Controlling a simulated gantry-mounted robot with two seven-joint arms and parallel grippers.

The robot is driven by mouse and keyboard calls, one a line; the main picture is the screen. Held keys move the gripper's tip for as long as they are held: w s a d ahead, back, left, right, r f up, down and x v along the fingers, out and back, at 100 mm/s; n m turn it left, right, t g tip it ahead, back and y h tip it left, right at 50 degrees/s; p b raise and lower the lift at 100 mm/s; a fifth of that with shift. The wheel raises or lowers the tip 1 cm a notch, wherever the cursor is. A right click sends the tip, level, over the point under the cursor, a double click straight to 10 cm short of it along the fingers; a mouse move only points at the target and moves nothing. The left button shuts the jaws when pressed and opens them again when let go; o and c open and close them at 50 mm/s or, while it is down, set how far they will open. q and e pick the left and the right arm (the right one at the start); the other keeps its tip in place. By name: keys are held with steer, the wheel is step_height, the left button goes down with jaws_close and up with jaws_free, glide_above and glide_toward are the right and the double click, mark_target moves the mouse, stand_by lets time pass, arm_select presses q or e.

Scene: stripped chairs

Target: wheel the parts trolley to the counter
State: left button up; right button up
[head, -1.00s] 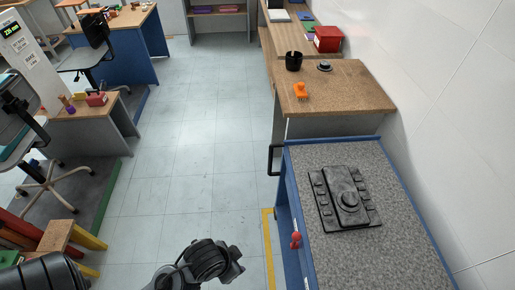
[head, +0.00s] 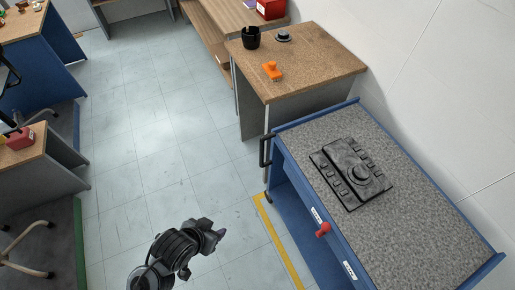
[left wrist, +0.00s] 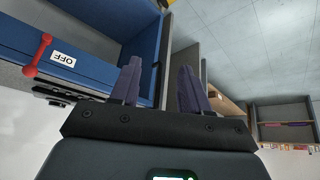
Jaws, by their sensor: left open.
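The parts trolley (head: 430,240) is a blue cart with a speckled grey top at the right of the head view. A black handle (head: 265,150) stands at its far left corner. The brown-topped counter (head: 308,62) is just beyond its far end. My left gripper (head: 215,232) is open, over the floor left of the trolley and apart from the handle. My right gripper is not in view.
A black panel with a knob (head: 350,174) lies on the trolley top. A red lever (head: 323,229) sticks out from its side. A black cup (head: 251,38) and an orange item (head: 271,71) stand on the counter. The tiled floor (head: 155,130) to the left is clear.

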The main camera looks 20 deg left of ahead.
arm_select(q)
steer(key=w+d+f+t, duration=0.1)
steer(key=w+d, duration=0.1)
steer(key=m+t+h+b, duration=0.5)
steer(key=t+h+b, duration=0.3)
steer(key=b, duration=1.5)
glide_toward(262, 150)
steer(key=shift+a+f+b+x, duration=0.2)
steer(key=shift+b+x, duration=0.7)
steer(key=shift+x, duration=0.9)
steer(key=shift+a+f+b+x, duration=0.1)
steer(key=shift+f+b+x, duration=0.2)
steer(key=shift+b+x, duration=1.1)
steer(key=shift+a+f+b+x, duration=0.1)
steer(key=shift+f+b+x, duration=0.25)
steer(key=shift+x, duration=1.8)
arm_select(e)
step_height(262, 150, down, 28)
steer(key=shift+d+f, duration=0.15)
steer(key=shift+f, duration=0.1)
arm_select(q)
steer(key=shift+w+r, duration=0.1)
steer(key=shift+w, duration=0.05)
jaws_close()
